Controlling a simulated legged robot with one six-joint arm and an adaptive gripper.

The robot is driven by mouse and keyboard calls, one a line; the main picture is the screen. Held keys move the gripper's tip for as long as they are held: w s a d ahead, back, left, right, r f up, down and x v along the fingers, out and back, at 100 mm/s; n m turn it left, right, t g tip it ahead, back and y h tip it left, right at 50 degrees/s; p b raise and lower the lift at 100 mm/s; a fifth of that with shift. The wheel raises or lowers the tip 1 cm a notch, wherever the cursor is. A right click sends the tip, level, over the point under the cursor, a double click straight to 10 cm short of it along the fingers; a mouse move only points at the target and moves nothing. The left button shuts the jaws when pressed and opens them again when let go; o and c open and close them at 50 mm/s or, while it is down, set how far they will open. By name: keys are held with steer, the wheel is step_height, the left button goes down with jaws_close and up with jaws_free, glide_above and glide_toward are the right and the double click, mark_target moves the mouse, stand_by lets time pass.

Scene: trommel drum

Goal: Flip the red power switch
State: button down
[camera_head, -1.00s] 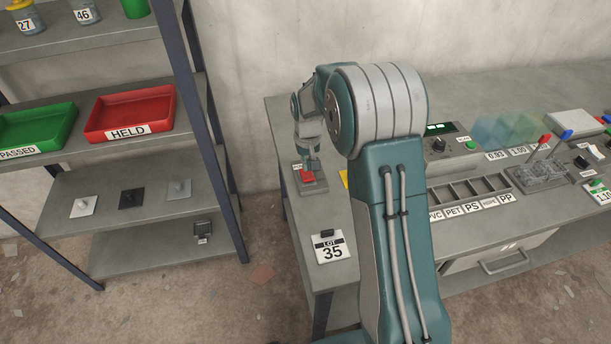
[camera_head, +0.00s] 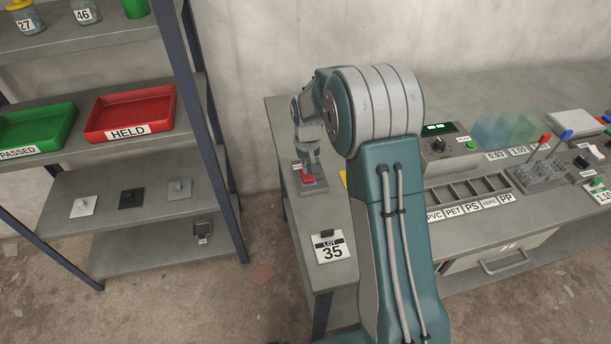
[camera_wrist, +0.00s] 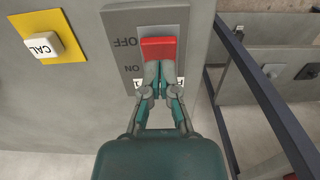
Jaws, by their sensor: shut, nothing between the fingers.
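The red power switch (camera_head: 308,178) sits on a grey plate (camera_head: 319,187) at the left end of the workbench. In the wrist view the red switch (camera_wrist: 158,50) lies on its plate (camera_wrist: 117,22), with OFF and ON marked upside down beside it. My gripper (camera_wrist: 159,68) is shut and empty. Its fingertips are at the lower edge of the red switch, on the ON side, and look to be touching or very near it. The fingers cover part of the plate and its lower label. In the head view my gripper (camera_head: 314,168) is small and partly hides the switch.
A yellow plate with a white CAL block (camera_wrist: 42,46) lies beside the switch plate. A shelf rack with a red HELD tray (camera_head: 130,112) stands to the left. Sorting bins (camera_head: 463,192) are right of my arm.

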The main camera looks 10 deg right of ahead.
mark_target(307, 176)
steer(key=shift+f, duration=1.05)
stand_by(0.5)
steer(key=shift+r, duration=3.5)
